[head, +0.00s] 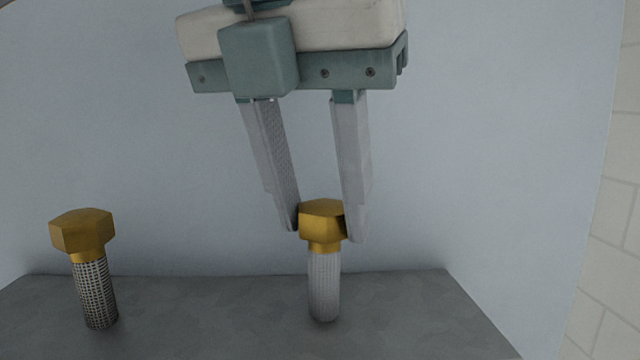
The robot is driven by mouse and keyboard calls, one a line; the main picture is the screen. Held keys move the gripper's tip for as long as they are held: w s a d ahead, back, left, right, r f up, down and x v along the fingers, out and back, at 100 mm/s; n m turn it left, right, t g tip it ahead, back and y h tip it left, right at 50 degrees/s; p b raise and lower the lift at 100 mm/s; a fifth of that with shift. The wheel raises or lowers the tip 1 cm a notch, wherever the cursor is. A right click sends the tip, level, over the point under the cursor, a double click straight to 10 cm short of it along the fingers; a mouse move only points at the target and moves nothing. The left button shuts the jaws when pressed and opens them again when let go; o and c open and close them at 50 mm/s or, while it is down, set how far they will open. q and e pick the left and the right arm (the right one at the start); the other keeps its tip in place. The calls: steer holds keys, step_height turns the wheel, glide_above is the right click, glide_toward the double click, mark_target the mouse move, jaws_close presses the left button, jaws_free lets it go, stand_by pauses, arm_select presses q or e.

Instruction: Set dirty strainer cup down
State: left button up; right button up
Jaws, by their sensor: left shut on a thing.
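My left gripper (322,232) comes down from the top of the head view. Its two fingers are shut on the gold hexagonal head of a strainer cup (324,285). This held cup has a pale grey, finely ribbed body and hangs upright, head up. Its lower end is at or just above the grey surface (400,315); I cannot tell if it touches. A second strainer cup (95,290), with a gold hexagonal head and a darker, dotted mesh body, stands on the same surface at the left, slightly tilted. My right gripper is not in view.
A plain pale blue-grey wall (150,120) rises behind the grey surface. A cream tiled wall (605,250) shows at the right edge. The surface between the two cups and to the right of the held one is clear.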

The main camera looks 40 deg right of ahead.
arm_select(q)
steer(key=shift+f+b, duration=0.25)
steer(key=shift+b, duration=0.05)
steer(key=o, duration=1.1)
steer(key=shift+r, duration=0.15)
steer(key=shift+r+p, duration=0.15)
steer(key=shift+p, duration=0.2)
steer(key=shift+a+r+b, duration=0.1)
steer(key=shift+r+b, duration=0.15)
steer(key=shift+b, duration=0.05)
steer(key=b+v, duration=0.2)
steer(key=v, duration=0.9)
steer(key=shift+r+b, duration=0.2)
steer(key=shift+b, duration=0.15)
steer(key=shift+s, duration=0.15)
